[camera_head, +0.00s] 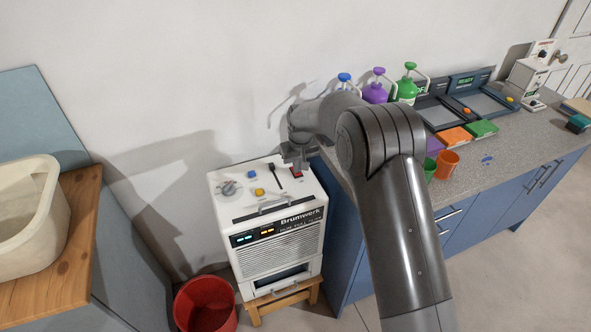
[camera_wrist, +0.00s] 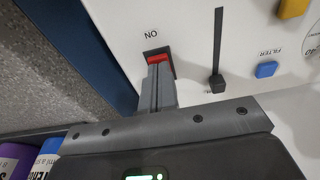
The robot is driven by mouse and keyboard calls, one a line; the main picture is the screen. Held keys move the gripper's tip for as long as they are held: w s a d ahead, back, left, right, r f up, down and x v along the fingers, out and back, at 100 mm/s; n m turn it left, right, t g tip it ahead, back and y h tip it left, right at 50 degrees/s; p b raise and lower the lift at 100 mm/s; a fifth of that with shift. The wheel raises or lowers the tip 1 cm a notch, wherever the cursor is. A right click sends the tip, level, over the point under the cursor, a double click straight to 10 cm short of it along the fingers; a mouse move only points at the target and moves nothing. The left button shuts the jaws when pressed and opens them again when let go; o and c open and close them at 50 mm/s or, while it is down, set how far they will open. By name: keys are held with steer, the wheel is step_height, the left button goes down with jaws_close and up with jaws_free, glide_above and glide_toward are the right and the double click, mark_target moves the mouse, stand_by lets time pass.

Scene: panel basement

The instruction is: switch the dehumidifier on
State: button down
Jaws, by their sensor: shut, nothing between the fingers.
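The dehumidifier (camera_head: 278,245) is a white box marked "Brumwerk" on a wooden stand against the wall. Cyan and orange lights show on its dark front strip. On its top is a red rocker switch (camera_head: 297,173), at the right back corner. In the wrist view the red switch (camera_wrist: 158,58) sits in a dark frame beside upside-down "ON" lettering. My gripper (camera_head: 296,163) points down over that corner. In the wrist view my gripper (camera_wrist: 158,72) is shut and empty, its tips at the switch and hiding part of it. Whether they touch is unclear.
Near the switch are a black slider (camera_wrist: 217,82), a blue FILTER button (camera_wrist: 267,69) and a yellow button (camera_wrist: 292,8). A red bucket (camera_head: 205,305) stands at lower left.

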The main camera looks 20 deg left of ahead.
steer(key=shift+f, duration=0.15)
steer(key=shift+r, duration=3.55)
